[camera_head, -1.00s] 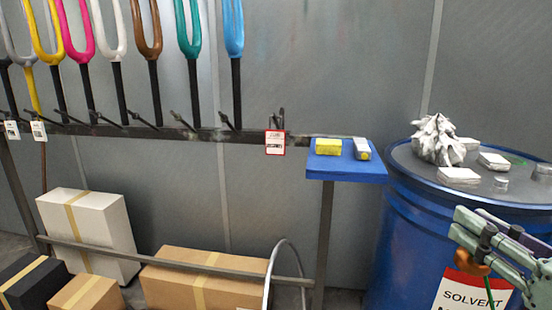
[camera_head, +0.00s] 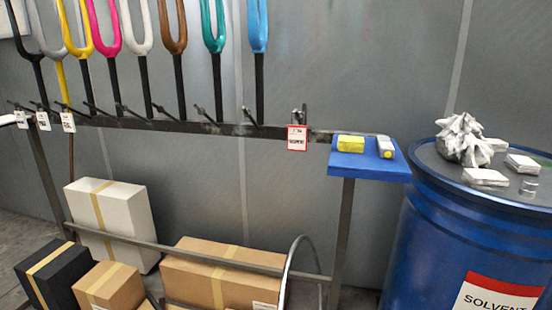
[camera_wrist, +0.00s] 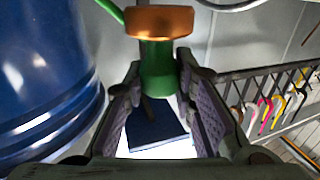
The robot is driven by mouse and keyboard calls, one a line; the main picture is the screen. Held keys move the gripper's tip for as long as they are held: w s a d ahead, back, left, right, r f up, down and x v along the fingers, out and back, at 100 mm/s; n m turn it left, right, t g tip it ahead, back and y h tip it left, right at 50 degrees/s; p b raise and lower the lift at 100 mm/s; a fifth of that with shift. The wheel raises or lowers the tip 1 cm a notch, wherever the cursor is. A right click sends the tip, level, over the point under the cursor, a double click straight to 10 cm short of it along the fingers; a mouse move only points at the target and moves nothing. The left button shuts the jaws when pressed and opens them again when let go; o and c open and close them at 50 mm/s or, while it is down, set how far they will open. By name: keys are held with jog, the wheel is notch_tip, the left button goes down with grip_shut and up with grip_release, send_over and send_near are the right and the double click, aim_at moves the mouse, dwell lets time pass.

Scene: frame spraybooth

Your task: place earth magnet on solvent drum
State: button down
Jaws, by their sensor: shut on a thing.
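The blue solvent drum (camera_head: 455,240) stands at the right of the head view, with a red and white "SOLVENT" label. Its dark top carries things; its right side is cut off. Its blue side also fills the left of the wrist view (camera_wrist: 40,85). My gripper (camera_wrist: 158,72) shows only in the wrist view, shut on what looks like the earth magnet (camera_wrist: 158,20), a green body with an orange end and a green cord. The held thing is beside the drum in that picture, apart from its wall.
A crumpled grey-white rag (camera_head: 464,140), pale blocks (camera_head: 485,177) and a small metal cylinder (camera_head: 528,186) occupy the drum top. A blue shelf (camera_head: 370,170) holds a yellow block and a grey-yellow item. Coloured forks hang on the rack (camera_head: 210,127), with boxes (camera_head: 215,275) below.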

jog(key=w+a+f, duration=0.2)
jog(key=a+f, duration=0.9)
jog(key=a, duration=0.1)
jog(key=w+a+f+h, duration=0.1)
jog(key=w+a+f, duration=0.1)
jog(key=a+f, duration=0.9)
jog(key=shift+a+m, duration=0.3)
jog(key=shift+a, duration=0.4)
